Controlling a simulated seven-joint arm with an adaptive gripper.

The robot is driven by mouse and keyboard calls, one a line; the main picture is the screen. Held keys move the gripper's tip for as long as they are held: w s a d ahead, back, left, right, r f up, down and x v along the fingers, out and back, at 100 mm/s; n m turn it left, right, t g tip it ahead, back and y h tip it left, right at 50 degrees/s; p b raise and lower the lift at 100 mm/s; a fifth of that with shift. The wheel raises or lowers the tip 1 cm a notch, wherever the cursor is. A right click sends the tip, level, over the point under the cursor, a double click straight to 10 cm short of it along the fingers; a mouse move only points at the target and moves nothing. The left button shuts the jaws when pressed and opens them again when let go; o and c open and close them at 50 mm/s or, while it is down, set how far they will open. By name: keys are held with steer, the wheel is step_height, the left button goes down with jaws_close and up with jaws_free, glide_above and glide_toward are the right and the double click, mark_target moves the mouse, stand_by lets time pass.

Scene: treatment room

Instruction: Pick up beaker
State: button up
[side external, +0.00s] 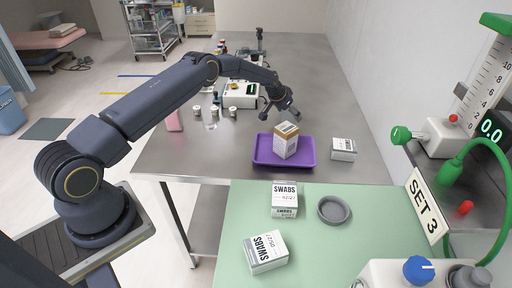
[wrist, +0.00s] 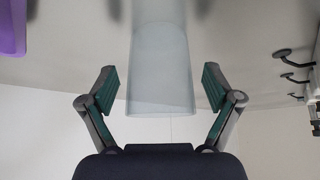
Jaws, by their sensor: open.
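A clear, pale translucent beaker (wrist: 160,75) fills the upper middle of the wrist view, between the two fingers of my gripper (wrist: 158,88). The fingers are open, with a narrow gap visible on each side of the beaker. In the side external view my gripper (side external: 280,114) is low over the metal table, behind the purple tray. I cannot make out the beaker clearly there.
The purple tray (side external: 256,160) holds a brown-and-white box (side external: 286,140). A white box (side external: 343,149) stands right of it. Small jars (side external: 233,112) and a white device (side external: 240,97) lie left of my gripper. Swabs boxes (side external: 266,252) and a grey dish (side external: 334,210) are nearer.

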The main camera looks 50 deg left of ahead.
steer(key=shift+c, duration=0.3)
steer(key=c, duration=1.1)
steer(key=shift+r, duration=0.1)
